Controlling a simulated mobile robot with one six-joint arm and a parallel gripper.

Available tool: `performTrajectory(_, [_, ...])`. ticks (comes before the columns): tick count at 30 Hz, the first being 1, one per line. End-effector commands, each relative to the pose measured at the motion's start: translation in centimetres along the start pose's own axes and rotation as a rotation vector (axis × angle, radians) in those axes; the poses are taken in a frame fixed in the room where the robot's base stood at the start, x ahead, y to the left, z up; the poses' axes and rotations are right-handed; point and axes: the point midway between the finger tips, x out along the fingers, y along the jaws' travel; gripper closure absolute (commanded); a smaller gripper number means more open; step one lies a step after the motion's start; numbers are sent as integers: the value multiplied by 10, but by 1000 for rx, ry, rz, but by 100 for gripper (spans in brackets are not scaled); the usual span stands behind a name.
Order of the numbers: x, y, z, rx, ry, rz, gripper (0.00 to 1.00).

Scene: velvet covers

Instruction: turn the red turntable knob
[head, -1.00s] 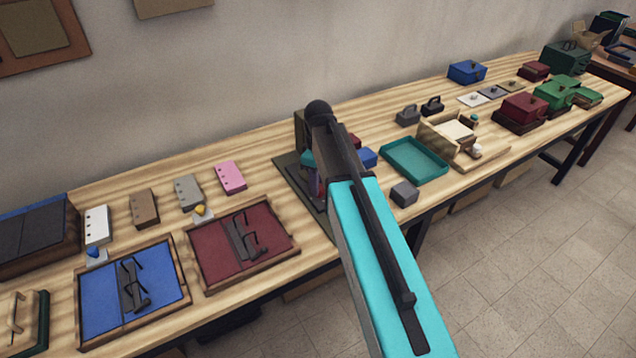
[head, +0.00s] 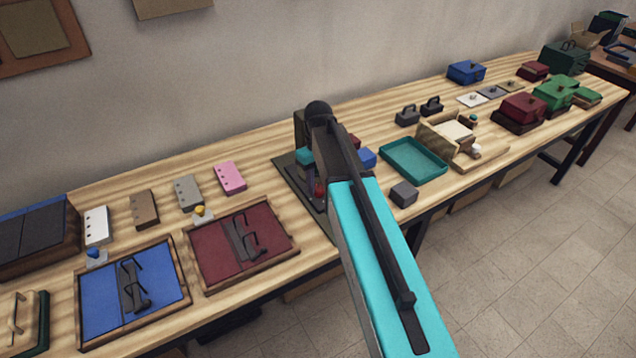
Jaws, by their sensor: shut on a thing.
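My arm reaches over a dark square base plate (head: 285,167) near the middle of the bench. My gripper (head: 311,178) is low over this plate, mostly hidden behind my own forearm; only a sliver shows. It is shut on the red turntable knob (head: 320,188), of which a small red part shows beside the arm. The fingertips and most of the knob are hidden. Small coloured pieces show around the arm there: a teal one (head: 305,155) on the left, a blue one (head: 367,158) and a red one (head: 355,142) on the right.
A teal tray (head: 414,162) and a grey block (head: 404,194) stand close on the right. A framed maroon panel (head: 270,257) and a framed blue panel (head: 161,300) lie at the left, with a pink plate (head: 229,177) behind. The wall runs behind the bench.

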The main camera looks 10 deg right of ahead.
Motion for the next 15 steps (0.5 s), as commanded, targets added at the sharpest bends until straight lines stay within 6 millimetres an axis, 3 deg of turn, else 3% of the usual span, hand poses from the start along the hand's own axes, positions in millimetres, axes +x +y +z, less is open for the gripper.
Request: performTrajectory(15, [-1, 3, 0, 475, 1, 2, 90])
